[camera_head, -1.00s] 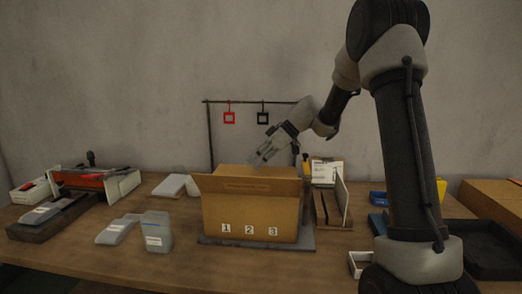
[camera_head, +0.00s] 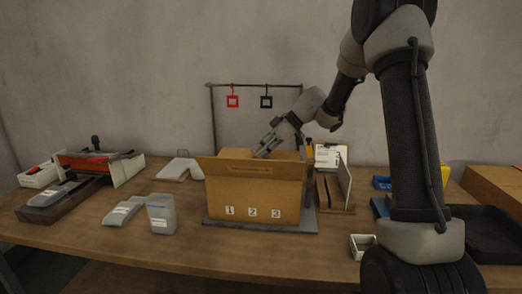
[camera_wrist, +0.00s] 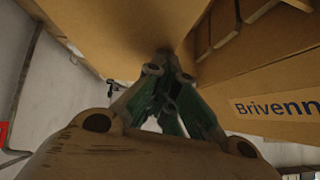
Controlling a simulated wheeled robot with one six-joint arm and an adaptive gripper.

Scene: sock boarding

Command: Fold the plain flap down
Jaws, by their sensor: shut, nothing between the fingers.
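The brown carton (camera_head: 262,205) stands on a grey board, with tags 1, 2 and 3 on its front. Its near flap (camera_head: 212,169) rises along the front edge and bears a faint printed strip. The wrist view shows a plain brown panel (camera_wrist: 100,25) at upper left and a panel labelled "Brivenn" (camera_wrist: 275,110) at right; I cannot tell for sure which panel is the plain flap. My gripper (camera_head: 262,154) is shut and empty at the carton's top, just behind the near flap. Its fingertips (camera_wrist: 165,55) are close to brown cardboard; contact is unclear.
A rack with a red square (camera_head: 232,101) and a black square (camera_head: 266,102) stands behind the carton. An upright card holder (camera_head: 334,190) is close at its right. A small white tray (camera_head: 362,246) is at front right.

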